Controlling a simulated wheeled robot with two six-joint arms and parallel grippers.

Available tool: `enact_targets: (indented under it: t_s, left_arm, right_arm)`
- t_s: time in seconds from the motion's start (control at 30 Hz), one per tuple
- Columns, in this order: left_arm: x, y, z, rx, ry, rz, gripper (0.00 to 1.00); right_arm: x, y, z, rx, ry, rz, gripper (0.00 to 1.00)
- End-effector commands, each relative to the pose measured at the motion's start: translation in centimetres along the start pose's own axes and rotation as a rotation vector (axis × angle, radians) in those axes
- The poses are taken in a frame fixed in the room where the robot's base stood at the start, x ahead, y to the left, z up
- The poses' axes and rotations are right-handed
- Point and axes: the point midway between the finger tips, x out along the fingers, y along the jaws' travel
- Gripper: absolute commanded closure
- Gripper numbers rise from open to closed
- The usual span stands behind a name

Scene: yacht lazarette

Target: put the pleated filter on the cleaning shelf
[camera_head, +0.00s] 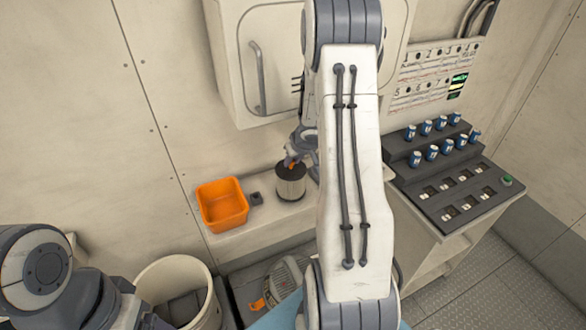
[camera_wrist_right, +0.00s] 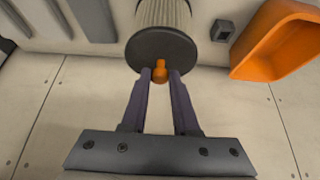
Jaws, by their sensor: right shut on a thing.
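The pleated filter (camera_head: 291,185) is a dark-capped cylinder with pale pleats and an orange knob on its cap. It is at the pale shelf (camera_head: 262,222), to the right of the orange bin. My right gripper (camera_head: 292,160) is shut on the knob; the wrist view (camera_wrist_right: 160,74) shows both fingers on either side of it, and the filter (camera_wrist_right: 163,18) beyond. Whether the filter's base touches the shelf I cannot tell. My left arm shows at the lower left, but its gripper is out of view.
The orange bin (camera_head: 221,204) and a small dark block (camera_head: 256,198) stand left of the filter. A white bucket (camera_head: 178,278) is below. A wall cabinet (camera_head: 285,60) hangs above. A stepped console (camera_head: 445,170) with several blue-topped pieces is at right.

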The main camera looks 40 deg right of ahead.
Motion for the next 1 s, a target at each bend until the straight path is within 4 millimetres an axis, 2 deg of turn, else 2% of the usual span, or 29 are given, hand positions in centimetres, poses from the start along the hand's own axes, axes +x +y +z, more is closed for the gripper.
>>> enact_targets:
  t_s: [0.03,0.07,0.47,0.5,0.57,0.87,1.0]
  left_arm:
    - [1.3,-0.1,0.1,0.0,0.0,0.0,0.23]
    - [1.5,-0.1,0.1,-0.001,0.0,0.0,0.23]
    - [1.6,-0.1,0.1,-0.001,0.0,0.0,0.23]
    - [1.5,-0.1,0.1,-0.002,0.0,0.0,0.23]
    - [1.5,-0.1,0.1,-0.002,0.0,0.0,0.23]
    - [1.4,-0.1,0.1,-0.002,0.0,0.0,0.23]
    - [0.7,-0.1,0.0,-0.001,0.0,0.0,0.23]
  right_arm:
    - [1.2,0.0,0.7,0.001,0.001,-0.001,1.0]
    - [1.4,0.0,0.8,0.0,0.001,-0.001,1.0]
    - [1.5,-0.1,0.9,0.0,0.001,-0.001,1.0]
    - [1.5,-0.1,0.9,0.0,0.0,-0.001,0.64]
    - [1.4,-0.1,0.8,0.0,0.0,-0.001,0.42]
    - [1.4,-0.1,0.8,-0.001,0.0,-0.001,0.42]
    - [0.4,0.0,0.5,-0.001,0.001,0.0,0.42]
